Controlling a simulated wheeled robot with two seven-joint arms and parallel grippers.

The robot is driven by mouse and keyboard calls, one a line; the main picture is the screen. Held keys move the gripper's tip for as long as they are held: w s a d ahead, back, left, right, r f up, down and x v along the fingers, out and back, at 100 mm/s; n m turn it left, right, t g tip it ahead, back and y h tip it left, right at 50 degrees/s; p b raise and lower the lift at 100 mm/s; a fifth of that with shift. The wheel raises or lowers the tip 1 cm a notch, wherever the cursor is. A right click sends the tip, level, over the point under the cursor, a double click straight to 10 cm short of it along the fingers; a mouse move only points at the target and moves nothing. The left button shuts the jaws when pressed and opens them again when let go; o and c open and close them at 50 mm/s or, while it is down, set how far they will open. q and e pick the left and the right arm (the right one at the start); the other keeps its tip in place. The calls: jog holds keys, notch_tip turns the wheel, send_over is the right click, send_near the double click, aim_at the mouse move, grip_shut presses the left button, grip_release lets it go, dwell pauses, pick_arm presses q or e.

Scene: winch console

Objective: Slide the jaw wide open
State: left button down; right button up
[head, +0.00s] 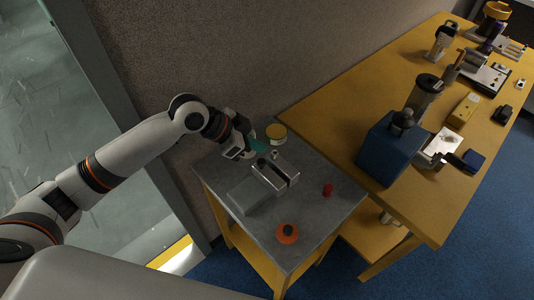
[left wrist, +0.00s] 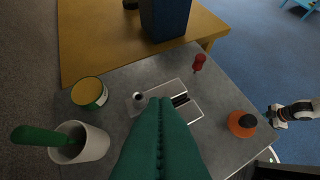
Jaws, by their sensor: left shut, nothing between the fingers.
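The metal jaw device (head: 282,176) lies on the small grey table, a pale block with a dark slot across it. In the left wrist view the device (left wrist: 193,108) shows its slot and a small round knob (left wrist: 138,97) at its left end. My left gripper (head: 262,147), with green fingers, is shut and empty at the device's far end, near the knob. In the left wrist view the green fingers (left wrist: 160,103) cover part of the device; I cannot tell whether they touch it. A white and black part (left wrist: 292,112) at the right may be my right gripper.
On the grey table (head: 325,210) are a yellow-topped can (head: 276,133), a red knob-like piece (head: 328,190) and an orange and black disc (head: 287,233). A white cup (left wrist: 92,143) stands left of the fingers. A blue box (head: 385,155) stands on the wooden table.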

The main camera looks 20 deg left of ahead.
aim_at(264, 161)
pick_arm(q)
jog(key=x, duration=0.2)
jog(key=p+x, duration=0.1)
jog(key=x, duration=0.2)
jog(key=w+p+x, duration=0.1)
jog(key=x, duration=0.2)
jog(key=shift+w+d+r, duration=0.1)
jog(key=shift+r, duration=0.2)
jog(key=shift+s+a+f+p, duration=0.3)
jog(key=shift+a+p, duration=0.1)
jog(key=shift+a, duration=0.2)
jog(key=shift+s+a+f+p, duration=0.25)
jog(key=shift+s+a+p, duration=0.15)
jog(key=shift+a, duration=0.2)
jog(key=shift+s+a+f, duration=0.1)
jog(key=shift+s+a, duration=0.15)
jog(key=shift+a, duration=0.2)
jog(key=shift+d, duration=0.1)
